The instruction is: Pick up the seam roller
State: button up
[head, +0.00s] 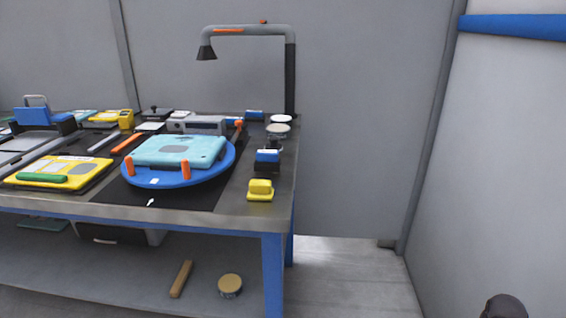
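I cannot tell for sure which object is the seam roller. Small tools stand on the workbench (232,212) near its right end: a yellow block-like tool (260,190) at the front corner, a blue and black tool (267,158) behind it, and an orange-topped tool (238,126) behind the turntable. An orange-handled tool (127,143) lies to the left. My gripper is not in view. Only a dark rounded shape shows at the bottom right edge, and I cannot tell what it is.
A blue turntable (222,172) bears a light-blue panel (178,151). Yellow panels, trays and a grey box crowd the left and back. A lamp arm (250,29) rises at the back right. A wooden stick (180,278) and round tin (230,285) lie below. Floor right of the bench is clear.

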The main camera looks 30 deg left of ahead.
aim_at(269, 161)
jog(key=z, duration=0.05)
jog(key=k, duration=1.85)
jog(key=u, duration=1.1)
jog(key=i, duration=1)
jog(key=z, duration=0.15)
